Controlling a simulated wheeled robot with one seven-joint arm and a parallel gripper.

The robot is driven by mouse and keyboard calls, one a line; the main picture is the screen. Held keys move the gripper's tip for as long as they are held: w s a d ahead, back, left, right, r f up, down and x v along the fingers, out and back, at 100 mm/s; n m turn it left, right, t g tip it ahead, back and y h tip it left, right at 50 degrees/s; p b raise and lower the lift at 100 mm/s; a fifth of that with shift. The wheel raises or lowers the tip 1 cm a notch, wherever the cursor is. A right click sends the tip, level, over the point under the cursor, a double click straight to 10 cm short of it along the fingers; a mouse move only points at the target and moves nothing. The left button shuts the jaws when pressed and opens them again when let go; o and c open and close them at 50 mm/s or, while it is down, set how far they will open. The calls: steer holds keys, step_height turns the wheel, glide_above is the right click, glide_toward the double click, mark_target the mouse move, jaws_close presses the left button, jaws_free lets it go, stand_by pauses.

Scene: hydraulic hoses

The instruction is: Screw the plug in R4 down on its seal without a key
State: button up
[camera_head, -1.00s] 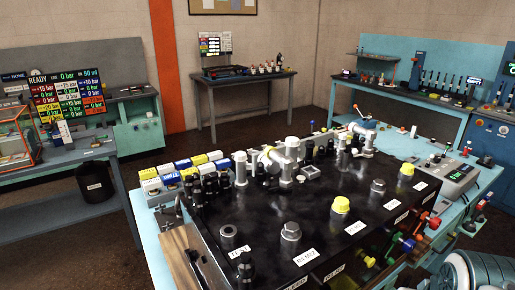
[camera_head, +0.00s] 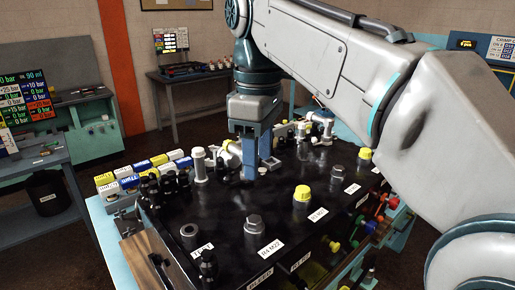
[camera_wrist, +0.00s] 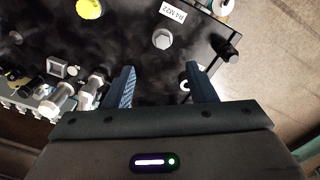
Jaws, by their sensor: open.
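The R4 plug (camera_head: 254,225) is a grey metal hex-headed plug standing in the top of the black block (camera_head: 215,207), behind the label R4 M22 (camera_head: 271,248). In the wrist view the hex head (camera_wrist: 162,39) is beyond my fingertips, roughly midway between their lines. My gripper (camera_head: 258,172) points down over the back part of the block, behind the plug and apart from it. In the wrist view my gripper (camera_wrist: 160,76) has its two blue fingers spread with nothing between them. Whether the plug's underside meets its seal cannot be seen.
Yellow-capped plugs (camera_head: 302,193) (camera_head: 365,153) stand to the right of R4. An open round port (camera_head: 189,232) is at the left. Silver fittings (camera_head: 199,165) and black fittings crowd the block's back edge. Coloured-handled valves (camera_head: 380,204) line its front right side.

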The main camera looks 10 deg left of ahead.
mark_target(254, 219)
steer(key=shift+n, duration=0.3)
steer(key=f, duration=1.3)
steer(key=shift+s+a, duration=0.1)
steer(key=shift+a, duration=0.3)
steer(key=c, duration=0.9)
steer(key=o, duration=0.9)
